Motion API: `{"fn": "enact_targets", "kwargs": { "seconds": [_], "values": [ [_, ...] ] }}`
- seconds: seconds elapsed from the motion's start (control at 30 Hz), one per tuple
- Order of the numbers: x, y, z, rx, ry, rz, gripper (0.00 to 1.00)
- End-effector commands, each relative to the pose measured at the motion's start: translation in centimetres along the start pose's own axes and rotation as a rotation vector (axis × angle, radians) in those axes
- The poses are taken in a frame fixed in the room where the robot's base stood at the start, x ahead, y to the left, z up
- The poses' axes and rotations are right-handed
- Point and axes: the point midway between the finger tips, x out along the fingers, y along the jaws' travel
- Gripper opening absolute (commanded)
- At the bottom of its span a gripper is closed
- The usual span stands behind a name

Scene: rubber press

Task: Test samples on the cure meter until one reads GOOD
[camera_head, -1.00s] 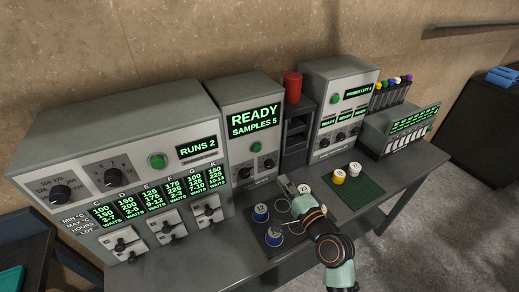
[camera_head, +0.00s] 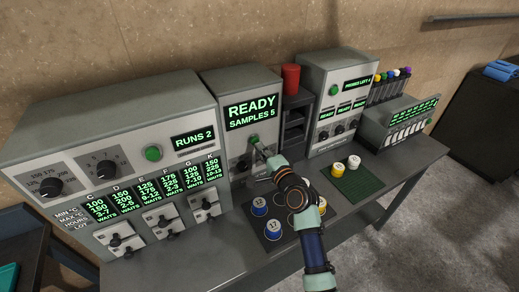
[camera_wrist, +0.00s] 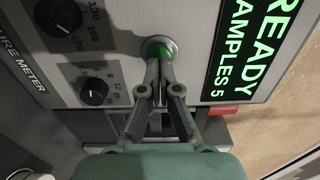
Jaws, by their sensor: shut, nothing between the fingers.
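The cure meter (camera_head: 230,85) is a grey box with a green display reading READY, SAMPLES 5. It has a green button (camera_head: 254,140) and dark knobs on its front, and the button also shows in the wrist view (camera_wrist: 160,48). My gripper (camera_head: 258,147) is shut and empty, its fingertips (camera_wrist: 160,66) at the button, touching or very nearly so. Blue samples marked 12 (camera_head: 259,203) and 17 (camera_head: 273,226) stand on a dark mat (camera_head: 262,240) in front of the meter. My arm hides part of this mat and other samples; a yellow one (camera_head: 322,206) shows partly.
A large grey unit (camera_head: 100,120) reading RUNS 2 stands left. Right are a red cylinder (camera_head: 291,77) on a dark rack, a grey unit (camera_head: 338,75) with READY displays, and a green mat (camera_head: 368,185) holding a yellow sample (camera_head: 337,169) and a white sample (camera_head: 354,161).

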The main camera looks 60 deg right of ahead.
Motion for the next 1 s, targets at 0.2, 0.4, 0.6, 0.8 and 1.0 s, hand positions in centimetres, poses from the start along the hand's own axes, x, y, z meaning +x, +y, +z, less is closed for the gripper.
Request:
{"fn": "enact_targets", "kwargs": {
  "seconds": [0.2,0.4,0.6,0.8,1.0],
  "values": [
    [1.4,0.0,0.0,0.001,0.001,0.0,0.0],
    [1.4,0.0,0.0,0.0,0.001,0.0,0.0],
    [2.3,0.2,0.0,0.0,0.0,-0.001,0.0],
    [3.2,0.0,0.0,0.0,0.001,-0.001,0.0],
    [3.1,0.0,0.0,0.0,0.0,0.0,0.0]
  ]
}}
